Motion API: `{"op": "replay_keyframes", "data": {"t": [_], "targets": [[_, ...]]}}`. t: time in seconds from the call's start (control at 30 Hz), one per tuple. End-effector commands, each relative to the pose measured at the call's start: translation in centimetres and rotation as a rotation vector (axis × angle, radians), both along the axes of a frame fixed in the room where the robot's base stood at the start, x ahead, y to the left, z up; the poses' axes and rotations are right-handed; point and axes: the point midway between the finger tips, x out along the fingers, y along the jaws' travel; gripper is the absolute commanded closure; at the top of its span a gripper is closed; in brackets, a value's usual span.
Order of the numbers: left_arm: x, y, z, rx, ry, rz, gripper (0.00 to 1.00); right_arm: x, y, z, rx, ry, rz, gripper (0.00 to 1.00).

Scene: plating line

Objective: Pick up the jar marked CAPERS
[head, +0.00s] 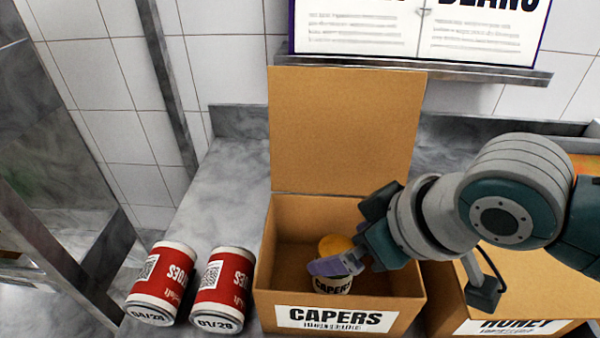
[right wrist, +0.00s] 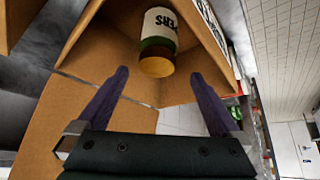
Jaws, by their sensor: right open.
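The jar marked CAPERS (head: 333,286) stands in the open cardboard box labelled CAPERS (head: 283,282), near its front wall. It has an orange-yellow lid and a white label with black letters. My right gripper (head: 338,264) reaches into the box from the right, and a purple finger covers part of the jar in the head view. In the right wrist view the jar (right wrist: 158,26) shows beyond the fingertips, roughly centred between them. The right gripper (right wrist: 159,73) is open, with nothing held. My left gripper is in neither view.
Two red-and-white cans (head: 162,283) (head: 223,289) stand left of the box. The box's raised lid flap (head: 345,130) stands behind it. A cardboard box labelled HONEY (head: 515,327) is on the right. A sign (head: 420,30) hangs above. The counter behind the cans is clear.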

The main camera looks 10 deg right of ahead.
Motion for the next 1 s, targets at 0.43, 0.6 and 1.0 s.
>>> {"op": "replay_keyframes", "data": {"t": [0.43,0.6,1.0], "targets": [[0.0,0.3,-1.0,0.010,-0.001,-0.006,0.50,2.1,0.6,-4.0,0.000,-0.001,0.001,0.00],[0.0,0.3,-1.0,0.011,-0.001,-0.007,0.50,2.1,0.6,-4.0,0.000,-0.001,0.001,0.00],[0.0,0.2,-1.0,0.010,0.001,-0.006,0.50,2.1,0.5,-4.0,0.000,0.000,0.000,0.43]]}}
